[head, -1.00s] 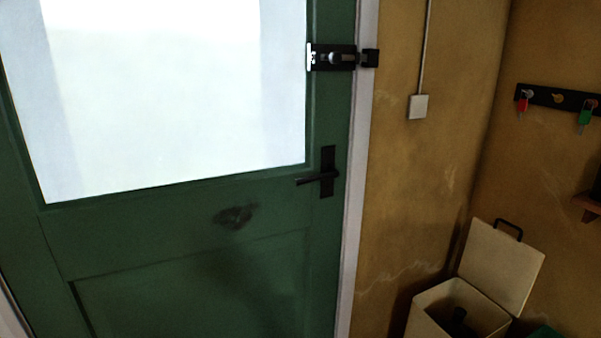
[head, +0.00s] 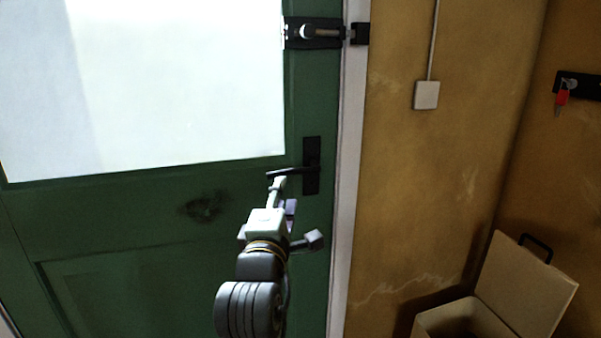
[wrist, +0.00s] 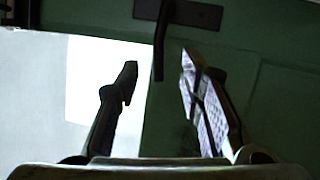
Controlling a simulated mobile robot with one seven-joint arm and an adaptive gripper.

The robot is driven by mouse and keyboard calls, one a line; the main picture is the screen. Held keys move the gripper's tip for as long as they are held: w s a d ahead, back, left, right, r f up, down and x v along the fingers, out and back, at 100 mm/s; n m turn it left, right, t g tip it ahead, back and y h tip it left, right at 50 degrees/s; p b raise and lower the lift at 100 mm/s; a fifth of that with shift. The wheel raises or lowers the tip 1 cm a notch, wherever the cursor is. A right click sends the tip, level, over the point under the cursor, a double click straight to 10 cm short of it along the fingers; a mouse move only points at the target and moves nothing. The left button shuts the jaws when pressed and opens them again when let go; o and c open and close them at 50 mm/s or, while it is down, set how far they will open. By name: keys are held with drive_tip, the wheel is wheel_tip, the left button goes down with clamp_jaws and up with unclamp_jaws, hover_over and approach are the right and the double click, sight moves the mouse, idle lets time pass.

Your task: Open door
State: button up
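The green door (head: 120,215) with a large bright pane fills the left of the head view and looks closed against its white frame. Its dark lever handle (head: 290,171) points left from a black plate near the door's right edge. My gripper (head: 277,184) is at the lever's free end. In the wrist view, my gripper (wrist: 158,72) is open, and the lever (wrist: 159,45) shows between its two fingertips, with no clear contact. A black slide bolt (head: 313,32) sits higher on the door beside its keeper; I cannot tell whether it is engaged.
A yellow wall (head: 415,200) with a white switch (head: 426,95) is right of the door. An open-lidded box (head: 460,320) stands low at the right. A key rack (head: 585,86) with a red-tagged key hangs at the far right.

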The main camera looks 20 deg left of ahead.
sight(287, 175)
drive_tip(key=p+x, duration=0.1)
drive_tip(key=x, duration=0.8)
drive_tip(key=shift+w+a+p, duration=0.1)
drive_tip(key=shift+p, duration=0.25)
clamp_jaws()
drive_tip(key=shift+r, duration=0.1)
